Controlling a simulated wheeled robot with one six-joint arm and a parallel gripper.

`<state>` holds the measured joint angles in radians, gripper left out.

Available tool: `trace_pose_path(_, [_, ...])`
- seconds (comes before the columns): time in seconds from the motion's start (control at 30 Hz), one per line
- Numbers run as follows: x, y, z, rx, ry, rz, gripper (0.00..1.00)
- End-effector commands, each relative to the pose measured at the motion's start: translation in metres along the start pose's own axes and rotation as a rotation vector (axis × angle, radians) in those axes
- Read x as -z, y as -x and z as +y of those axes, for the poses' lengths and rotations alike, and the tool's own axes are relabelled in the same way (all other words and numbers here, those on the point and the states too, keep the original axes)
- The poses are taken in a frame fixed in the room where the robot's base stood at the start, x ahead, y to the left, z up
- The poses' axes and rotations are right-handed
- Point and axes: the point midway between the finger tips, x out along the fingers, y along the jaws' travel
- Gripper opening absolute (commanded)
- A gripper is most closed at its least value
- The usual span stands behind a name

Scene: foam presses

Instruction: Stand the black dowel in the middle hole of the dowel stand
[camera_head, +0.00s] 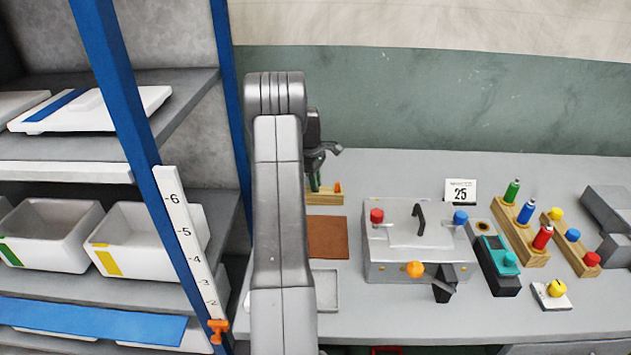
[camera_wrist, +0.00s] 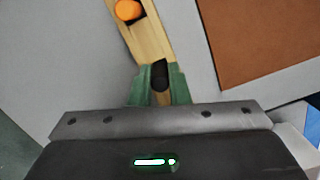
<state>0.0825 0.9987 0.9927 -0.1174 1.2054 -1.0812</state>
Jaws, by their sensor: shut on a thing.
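The wooden dowel stand (camera_head: 327,199) is on the bench at the back, partly hidden behind my arm; it also shows in the wrist view (camera_wrist: 150,42). An orange dowel (camera_wrist: 128,10) stands at its far end in the wrist view. My gripper (camera_head: 315,183) is pointed down over the stand's left part. In the wrist view its green fingers (camera_wrist: 160,84) are shut on the black dowel (camera_wrist: 160,74), of which only the top shows. The fingers hide the dowel's lower end and the wood beneath, so I cannot tell whether it is in a hole or above the stand.
A brown mat (camera_head: 327,237) lies in front of the stand, with a grey tray (camera_head: 325,290) nearer. A grey press box (camera_head: 400,265) stands to the right. A blue-framed shelf (camera_head: 125,85) with white bins is at left.

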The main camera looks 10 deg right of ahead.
Motion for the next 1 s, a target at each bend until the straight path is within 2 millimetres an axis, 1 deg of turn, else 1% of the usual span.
trace_pose_path(0.17, [0.001,-0.005,0.000,0.000,0.000,0.000,0.00])
trace_pose_path(0.2, [0.001,-0.005,0.000,-0.001,0.000,0.000,0.18])
trace_pose_path(0.27, [0.001,-0.005,0.000,-0.001,0.000,0.000,0.29])
trace_pose_path(0.3, [0.001,-0.005,0.000,-0.001,0.000,0.000,0.37])
trace_pose_path(0.33, [0.001,-0.005,0.000,-0.001,0.000,0.000,0.41])
trace_pose_path(0.6, [0.001,-0.004,0.000,0.000,0.000,0.000,0.41])
trace_pose_path(0.73, [0.001,0.004,0.001,-0.003,0.000,0.002,0.41])
trace_pose_path(0.87, [0.001,0.025,0.001,-0.005,0.000,0.003,0.41])
trace_pose_path(1.0, [0.001,0.058,0.001,-0.005,-0.001,0.003,0.41])
